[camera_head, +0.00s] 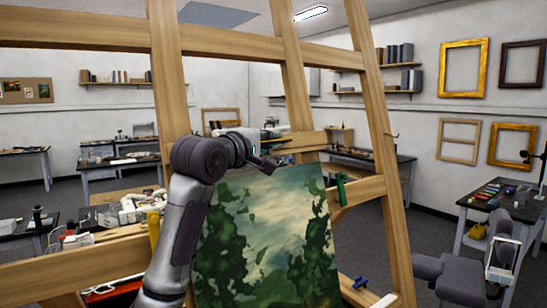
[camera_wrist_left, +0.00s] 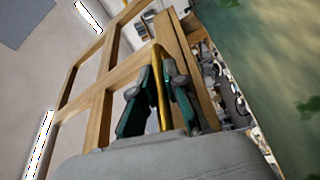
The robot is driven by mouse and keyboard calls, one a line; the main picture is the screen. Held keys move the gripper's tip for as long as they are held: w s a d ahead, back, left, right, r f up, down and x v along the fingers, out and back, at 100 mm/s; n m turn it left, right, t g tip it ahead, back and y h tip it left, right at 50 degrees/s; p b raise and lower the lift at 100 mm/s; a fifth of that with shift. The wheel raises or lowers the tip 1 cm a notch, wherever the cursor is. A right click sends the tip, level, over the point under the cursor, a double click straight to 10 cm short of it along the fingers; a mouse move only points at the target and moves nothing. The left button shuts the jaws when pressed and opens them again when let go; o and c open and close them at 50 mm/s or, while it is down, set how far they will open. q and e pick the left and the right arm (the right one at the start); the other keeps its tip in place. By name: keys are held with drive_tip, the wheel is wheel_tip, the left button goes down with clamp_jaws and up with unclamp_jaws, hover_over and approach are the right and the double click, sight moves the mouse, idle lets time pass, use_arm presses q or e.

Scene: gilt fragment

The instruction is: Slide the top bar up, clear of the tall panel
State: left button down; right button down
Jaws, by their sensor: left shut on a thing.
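The tall panel (camera_head: 265,240), a green landscape painting, stands upright on the wooden easel. It also shows at the right of the left wrist view (camera_wrist_left: 260,60). The top bar (camera_head: 308,141) is a wooden crosspiece close to the panel's upper edge. Whether it touches the panel I cannot tell. My left gripper (camera_head: 266,161) is at the panel's top edge, in front of the bar. In the left wrist view its green-padded fingers (camera_wrist_left: 158,70) are shut on a thin golden piece (camera_wrist_left: 158,88) by the bar. How that piece joins the bar is hidden. My right gripper's fingers do not show.
The easel's post (camera_head: 385,190) stands right of the panel, with a crossbar (camera_head: 110,30) high across the view. A green clamp (camera_head: 341,189) sits on a lower crosspiece, right of the panel. Workbenches stand behind; a tool table (camera_head: 500,196) is at right.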

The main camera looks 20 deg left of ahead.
use_arm(q)
wheel_tip(320, 180, up, 7)
drive_tip(key=w+a, duration=0.1)
drive_tip(key=shift+a, duration=0.3)
drive_tip(key=c, duration=1.2)
unclamp_jaws()
drive_tip(key=v, duration=1.1)
drive_tip(key=shift+s+f, duration=0.2)
drive_tip(key=shift+s, duration=0.2)
drive_tip(key=shift+a, duration=0.15)
